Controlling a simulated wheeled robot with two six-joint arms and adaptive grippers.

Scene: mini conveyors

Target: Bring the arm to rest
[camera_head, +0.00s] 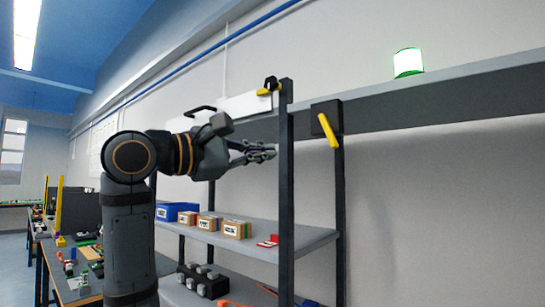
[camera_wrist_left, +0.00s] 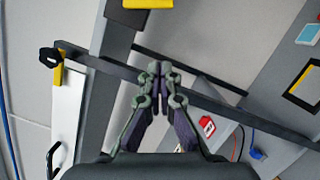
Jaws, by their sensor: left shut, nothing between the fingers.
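My left arm rises from the lower left in the head view and bends to the right at shoulder height. My left gripper (camera_head: 268,152) is shut and empty, held in the air in front of the shelf rack (camera_head: 286,190), near its dark front post. In the left wrist view the gripper (camera_wrist_left: 158,68) shows its two fingers together, with nothing between them. My right gripper is in neither view.
A blue bin (camera_head: 176,211) and small boxes (camera_head: 236,229) stand on the rack's middle shelf. A yellow handle (camera_head: 329,130) juts from the rack. A green-lit lamp (camera_head: 408,62) is on the ledge. A cluttered workbench (camera_head: 75,285) stands at left.

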